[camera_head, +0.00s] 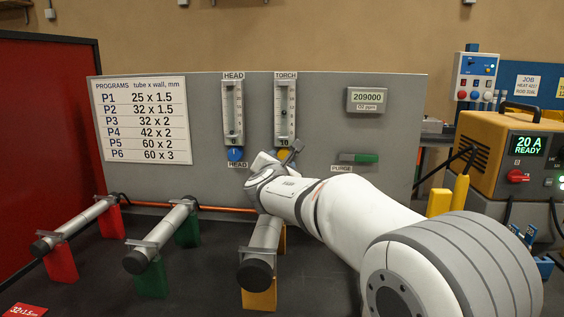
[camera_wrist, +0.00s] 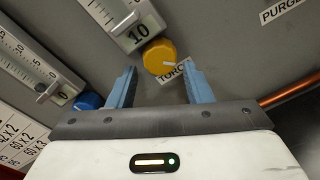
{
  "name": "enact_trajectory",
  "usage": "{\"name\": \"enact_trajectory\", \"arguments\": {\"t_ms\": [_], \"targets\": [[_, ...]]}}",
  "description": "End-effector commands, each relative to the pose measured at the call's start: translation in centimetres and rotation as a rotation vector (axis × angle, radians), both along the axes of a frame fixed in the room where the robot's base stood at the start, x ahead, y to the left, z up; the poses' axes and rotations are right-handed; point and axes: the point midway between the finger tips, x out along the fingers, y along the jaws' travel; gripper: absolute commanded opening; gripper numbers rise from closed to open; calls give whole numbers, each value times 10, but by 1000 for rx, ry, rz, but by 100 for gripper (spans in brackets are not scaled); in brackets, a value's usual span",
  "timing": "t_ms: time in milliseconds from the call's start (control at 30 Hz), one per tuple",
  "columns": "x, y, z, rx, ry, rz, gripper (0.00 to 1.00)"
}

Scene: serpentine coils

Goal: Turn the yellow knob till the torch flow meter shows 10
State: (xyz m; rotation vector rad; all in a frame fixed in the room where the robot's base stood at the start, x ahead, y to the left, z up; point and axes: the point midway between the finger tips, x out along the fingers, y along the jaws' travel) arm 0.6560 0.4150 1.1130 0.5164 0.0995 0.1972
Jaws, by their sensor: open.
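The torch flow meter (camera_head: 285,108) is an upright scale on the grey panel. The figure under its scale reads 10; it also shows in the wrist view (camera_wrist: 138,33). The yellow knob (camera_head: 284,154) sits below it, partly hidden by my gripper (camera_head: 283,160) in the head view. In the wrist view the round yellow knob (camera_wrist: 160,56) shows whole, with a pale pointer mark toward the right. My gripper (camera_wrist: 161,78) is open and empty. Its two blue fingers stand apart, just short of the knob, with no visible contact.
The head flow meter (camera_head: 233,112) reads 0, with a blue knob (camera_head: 235,154) close left of my gripper. A green purge handle (camera_head: 366,158) is to the right. Tubes on coloured stands and a copper pipe (camera_head: 225,209) lie below. A yellow welder (camera_head: 510,150) stands right.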

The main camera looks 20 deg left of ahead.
Motion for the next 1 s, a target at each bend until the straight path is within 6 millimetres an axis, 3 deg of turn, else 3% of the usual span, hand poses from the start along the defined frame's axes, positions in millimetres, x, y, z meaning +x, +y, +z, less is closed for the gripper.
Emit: {"name": "enact_trajectory", "arguments": {"t_ms": [100, 300, 800, 867, 933, 1000], "targets": [[-21, -4, 0, 1, -1, 2, 46], [-40, -8, 1, 1, 1, 0, 46], [-42, -11, 2, 4, 4, -3, 46], [-41, -19, 4, 21, 15, -21, 46], [-37, -42, 6, 65, 50, -65, 46], [-34, -78, 8, 144, 106, -143, 46]]}}
